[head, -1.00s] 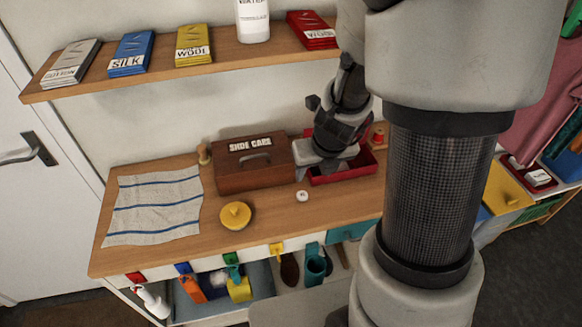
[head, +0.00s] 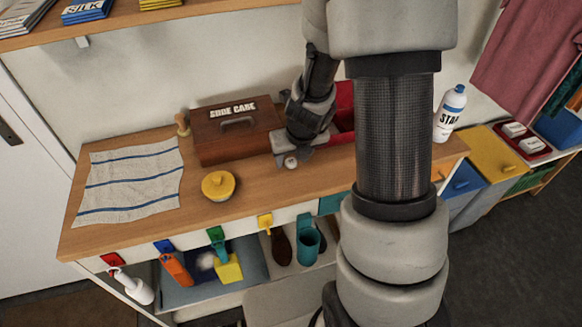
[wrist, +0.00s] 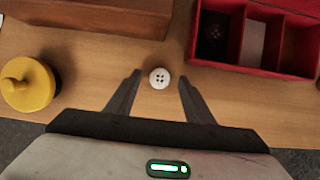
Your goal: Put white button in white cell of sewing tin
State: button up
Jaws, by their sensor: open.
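The white button (wrist: 159,77) lies flat on the wooden table top, with its holes showing; in the head view it shows small (head: 291,162) beside my gripper. My gripper (wrist: 159,82) is open and empty, its two fingers on either side of the button and apart from it. The red sewing tin (wrist: 207,70) stands behind and to the right in the wrist view, open, with several cells. One cell shows a pale white patch (wrist: 253,42); the left one is dark with a dark button (wrist: 215,32). In the head view the tin (head: 344,100) is partly hidden by my arm.
A brown shoe care box (head: 237,140) stands left of the tin. A yellow lidded pot (head: 218,186) sits left of my gripper. A striped cloth (head: 130,180) lies at the left. A white spray-starch bottle (head: 450,113) stands at the right end. Table between pot and gripper is clear.

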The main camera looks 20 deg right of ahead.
jog(key=shift+w+f, duration=0.15)
jog(key=shift+f, duration=0.1)
jog(key=c, duration=1.2)
